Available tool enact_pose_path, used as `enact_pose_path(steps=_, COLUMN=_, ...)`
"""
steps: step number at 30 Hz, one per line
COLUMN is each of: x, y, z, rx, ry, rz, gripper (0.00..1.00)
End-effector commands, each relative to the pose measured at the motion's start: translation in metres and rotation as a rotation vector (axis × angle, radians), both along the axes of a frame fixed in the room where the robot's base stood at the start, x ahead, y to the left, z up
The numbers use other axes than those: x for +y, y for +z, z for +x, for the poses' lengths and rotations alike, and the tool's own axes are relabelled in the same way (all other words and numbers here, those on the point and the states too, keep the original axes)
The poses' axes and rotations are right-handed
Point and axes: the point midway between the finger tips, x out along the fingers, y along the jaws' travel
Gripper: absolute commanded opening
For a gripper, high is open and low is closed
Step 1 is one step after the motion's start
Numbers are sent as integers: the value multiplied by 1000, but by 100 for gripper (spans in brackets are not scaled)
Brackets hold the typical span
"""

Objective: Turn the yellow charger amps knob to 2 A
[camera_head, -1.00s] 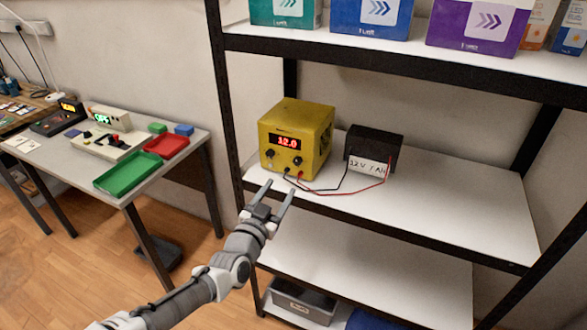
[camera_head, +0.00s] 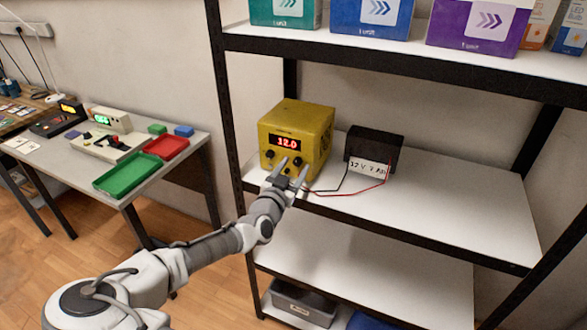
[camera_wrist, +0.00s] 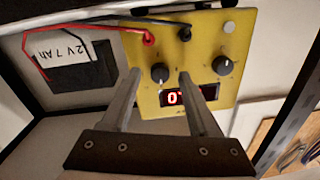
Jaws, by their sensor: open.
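The yellow charger (camera_head: 315,135) stands on the middle shelf, its red display (camera_head: 285,142) reading 12.0. Its front has two black knobs, a left one (camera_head: 270,154) and a right one (camera_head: 297,161). In the wrist view, which is upside down, the charger (camera_wrist: 205,100) shows the right knob (camera_wrist: 160,73) between my fingertips and the other knob (camera_wrist: 225,66) outside them. My gripper (camera_head: 292,168) is open, close in front of the charger; it also shows in the wrist view (camera_wrist: 160,75). I cannot tell whether the fingers touch the knob. The knob labels are not legible.
A black battery (camera_head: 374,150) stands right of the charger, joined to it by red and black leads that run close by my gripper. The upper shelf (camera_head: 400,55) holds boxes. The middle shelf is clear to the right of the battery.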

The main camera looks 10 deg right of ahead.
Motion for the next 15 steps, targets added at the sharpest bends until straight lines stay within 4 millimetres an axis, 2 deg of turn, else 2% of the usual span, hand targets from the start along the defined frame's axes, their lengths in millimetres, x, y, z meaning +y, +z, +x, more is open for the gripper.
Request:
enact_pose_path(steps=2, x=0, y=0, z=0, rx=0, ry=0, rz=0, gripper=59)
enact_pose_path(steps=9, x=0, y=0, z=0, rx=0, ry=0, rz=0, gripper=16)
enact_pose_path(steps=12, x=0, y=0, z=0, rx=0, ry=0, rz=0, gripper=0)
enact_pose_path(steps=15, x=0, y=0, z=0, rx=0, ry=0, rz=0, gripper=0)
